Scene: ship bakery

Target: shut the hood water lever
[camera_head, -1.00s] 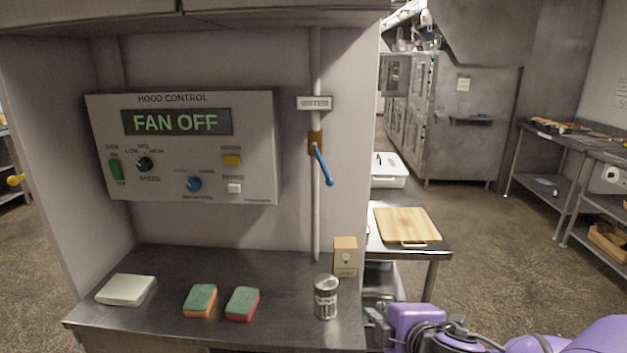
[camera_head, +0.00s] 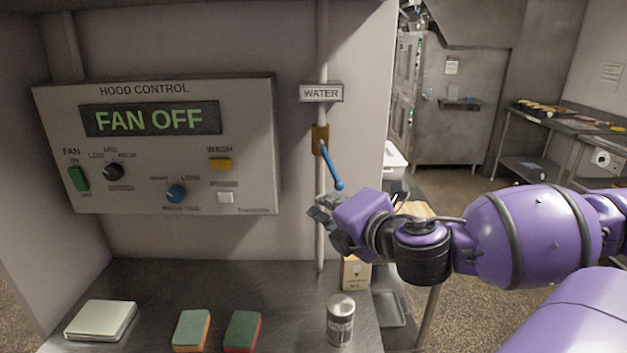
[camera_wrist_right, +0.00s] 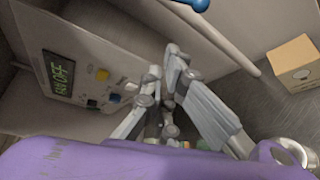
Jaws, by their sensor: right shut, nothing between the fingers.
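The blue water lever (camera_head: 332,167) hangs from a brass valve (camera_head: 320,139) on a vertical pipe, under a sign reading WATER (camera_head: 321,93). The lever slants down and to the right, out from the pipe. My right gripper (camera_head: 318,212) is shut and empty, just below and slightly left of the lever's tip, apart from it in the picture. In the right wrist view the gripper's fingers (camera_wrist_right: 172,75) are together, and the lever's blue end (camera_wrist_right: 196,4) shows at the top edge. My left gripper is not in view.
The hood control panel (camera_head: 155,145) on the left wall reads FAN OFF. On the steel counter (camera_head: 270,290) stand a can (camera_head: 340,322), a small box (camera_head: 355,272), two sponges, one green and orange (camera_head: 191,331), one green and red (camera_head: 242,331), and a pale pad (camera_head: 101,320).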

